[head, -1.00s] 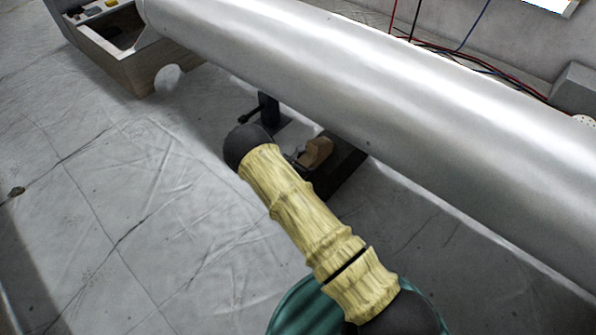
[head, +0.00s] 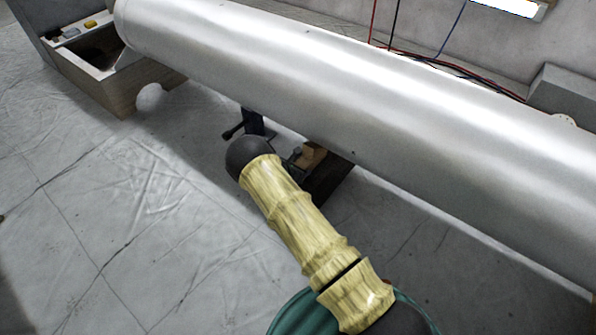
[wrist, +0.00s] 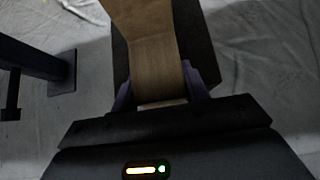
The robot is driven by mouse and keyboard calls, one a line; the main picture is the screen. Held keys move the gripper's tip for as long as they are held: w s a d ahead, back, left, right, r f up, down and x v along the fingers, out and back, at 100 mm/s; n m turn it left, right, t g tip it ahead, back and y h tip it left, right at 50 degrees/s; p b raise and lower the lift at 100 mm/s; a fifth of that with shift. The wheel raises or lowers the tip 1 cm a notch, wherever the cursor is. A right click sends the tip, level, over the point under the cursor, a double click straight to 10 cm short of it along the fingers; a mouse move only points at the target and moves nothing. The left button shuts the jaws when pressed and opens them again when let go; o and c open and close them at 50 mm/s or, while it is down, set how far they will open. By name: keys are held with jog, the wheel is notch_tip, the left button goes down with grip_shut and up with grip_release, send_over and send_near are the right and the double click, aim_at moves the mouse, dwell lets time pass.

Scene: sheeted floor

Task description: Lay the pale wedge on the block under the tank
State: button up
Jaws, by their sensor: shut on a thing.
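The tank (head: 330,85) is a long silver cylinder lying across the head view. Under its near side is a dark block (head: 332,184), partly hidden by the tank and my arm. The pale wedge (head: 312,154) is light brown wood and shows at the tank's lower edge, over the block. In the wrist view my gripper (wrist: 162,92) is shut on the wedge (wrist: 156,62), with a finger at each side. The dark block (wrist: 196,40) lies beneath and beyond it there. I cannot tell whether the wedge touches the block.
A dark stand (head: 254,122) with a side handle is left of the block; its post also shows in the wrist view (wrist: 35,58). A wooden cradle (head: 112,88) with an open tray is at the far left. Wires and a grey box lie behind the tank. The near-left floor is clear.

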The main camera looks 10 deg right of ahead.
jog(key=o, duration=1.1)
jog(key=shift+a+r, duration=0.1)
jog(key=shift+p+v, duration=3.8)
jog(key=shift+v, duration=4.85)
jog(key=shift+s, duration=0.1)
